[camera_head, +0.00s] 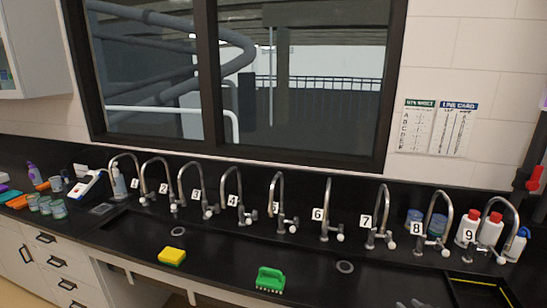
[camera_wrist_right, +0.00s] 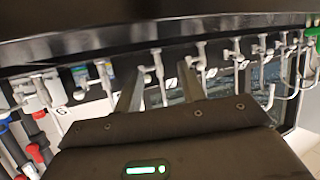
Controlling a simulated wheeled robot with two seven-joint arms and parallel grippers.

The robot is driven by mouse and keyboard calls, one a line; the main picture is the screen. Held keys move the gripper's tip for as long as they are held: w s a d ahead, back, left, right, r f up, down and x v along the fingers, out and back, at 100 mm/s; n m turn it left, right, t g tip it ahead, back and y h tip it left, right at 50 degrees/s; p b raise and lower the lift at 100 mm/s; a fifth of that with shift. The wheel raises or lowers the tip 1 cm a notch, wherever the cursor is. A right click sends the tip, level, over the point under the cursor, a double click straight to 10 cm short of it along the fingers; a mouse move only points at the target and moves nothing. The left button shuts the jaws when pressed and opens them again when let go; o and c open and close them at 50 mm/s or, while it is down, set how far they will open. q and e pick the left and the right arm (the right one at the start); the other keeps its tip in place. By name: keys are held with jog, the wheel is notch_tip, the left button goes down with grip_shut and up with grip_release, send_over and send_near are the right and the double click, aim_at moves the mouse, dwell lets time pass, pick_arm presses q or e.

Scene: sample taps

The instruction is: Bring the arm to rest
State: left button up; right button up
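My right gripper (camera_head: 413,303) shows only as grey tips at the bottom edge of the head view, low over the front of the black counter (camera_head: 215,250). In the right wrist view my right gripper (camera_wrist_right: 158,85) has its two dark fingers spread apart with nothing held between them. That view looks tilted, with the row of taps beyond the fingers. Most of the right arm is out of the frames. My left gripper is not in view.
Numbered taps (camera_head: 327,210) stand along the back of the counter. A yellow sponge (camera_head: 172,256) and a green brush (camera_head: 270,279) lie in front. Bottles (camera_head: 490,230) stand at the right, jars (camera_head: 45,205) at the left. The counter between sponge and brush is clear.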

jog(key=s+a+f+g, duration=0.2)
jog(key=s+a+f, duration=0.1)
jog(key=s+a, duration=0.45)
jog(key=s+a+f+g, duration=0.2)
jog(key=s+a, duration=0.4)
jog(key=s, duration=0.3)
jog(key=s+a+r+g, duration=0.2)
jog(key=s+a+g, duration=0.1)
jog(key=s, duration=0.7)
jog(key=s+a+r+g, duration=0.2)
jog(key=s+a+g, duration=0.15)
jog(key=s, duration=0.65)
notch_tip(320, 180, down, 34)
jog(key=s+n+b, duration=0.1)
jog(key=s+b, duration=0.2)
jog(key=b, duration=0.3)
pick_arm(q)
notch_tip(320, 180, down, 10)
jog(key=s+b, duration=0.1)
jog(key=b, duration=0.3)
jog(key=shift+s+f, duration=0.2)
pick_arm(e)
jog(key=s+d+f+g, duration=0.2)
jog(key=s+f, duration=1.3)
jog(key=f, duration=0.3)
jog(key=shift+s+h, duration=0.15)
jog(key=shift+h, duration=0.25)
